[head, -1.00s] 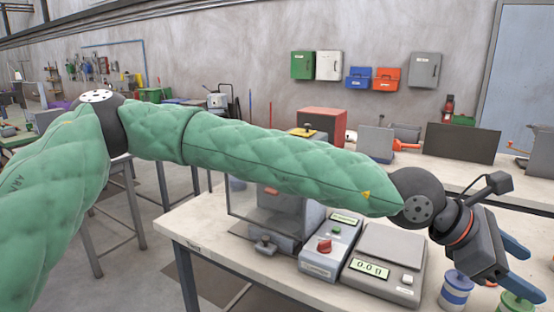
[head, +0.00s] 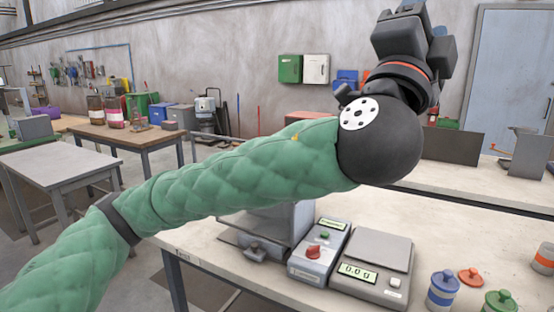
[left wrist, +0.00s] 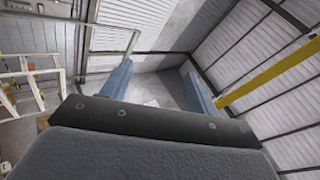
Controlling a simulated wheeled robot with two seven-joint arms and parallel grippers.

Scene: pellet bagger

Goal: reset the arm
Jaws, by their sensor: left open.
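My left arm, in a green padded sleeve, crosses the head view from the lower left to a black wrist joint at the upper right. The body of my left gripper is raised at the top of the head view, and its fingertips are out of frame there. In the left wrist view my left gripper (left wrist: 158,88) shows two blue fingers spread apart with nothing between them. They point up toward the ceiling and walls. My right gripper is not in view.
Below the arm, a white bench (head: 215,247) holds a control box (head: 320,252), a scale (head: 370,268) reading 0.0 g, and several lidded jars, including a blue-banded jar (head: 443,289). A grey panel (head: 452,147) stands on the back bench. The air around the raised gripper looks clear.

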